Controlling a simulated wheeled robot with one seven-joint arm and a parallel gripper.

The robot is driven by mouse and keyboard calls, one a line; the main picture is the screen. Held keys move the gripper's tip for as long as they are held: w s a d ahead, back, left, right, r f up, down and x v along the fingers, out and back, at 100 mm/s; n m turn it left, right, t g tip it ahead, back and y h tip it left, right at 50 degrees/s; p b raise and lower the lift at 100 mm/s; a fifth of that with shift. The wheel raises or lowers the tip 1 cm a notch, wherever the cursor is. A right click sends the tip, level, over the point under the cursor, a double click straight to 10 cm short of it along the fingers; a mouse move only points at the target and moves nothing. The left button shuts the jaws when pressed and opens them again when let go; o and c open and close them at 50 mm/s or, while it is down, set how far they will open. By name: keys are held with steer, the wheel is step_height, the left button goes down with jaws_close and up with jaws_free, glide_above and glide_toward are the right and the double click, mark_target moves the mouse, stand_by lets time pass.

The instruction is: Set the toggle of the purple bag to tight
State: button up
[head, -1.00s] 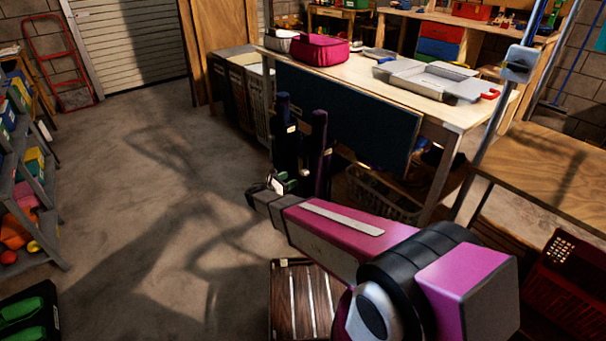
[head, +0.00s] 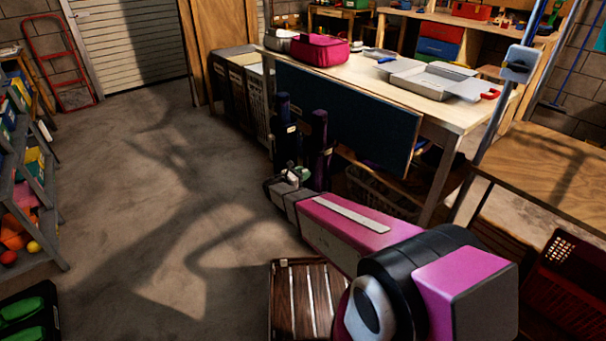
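Two tall, narrow bags stand side by side at the end of the long workbench. The right one, the purple bag (head: 319,132), has a small pale piece partway down that may be its toggle (head: 326,152). The left, darker navy bag (head: 283,108) has a similar pale piece. My gripper (head: 291,173) is in front of the lower part of the bags, below the pale pieces. It hides part of the bags' lower ends. It is too small and dark to tell its opening or any contact.
The workbench (head: 450,112) bears a magenta case (head: 319,50) and a grey open tray (head: 428,80). A dark blue panel (head: 345,118) hangs on its side, right behind the bags. A slatted wooden crate (head: 305,300) stands below my arm.

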mark_target(308, 157)
jaws_close()
step_height(308, 157, up, 8)
steer(key=shift+f, duration=0.25)
steer(key=o, duration=0.6)
jaws_free()
steer(key=shift+c, duration=0.2)
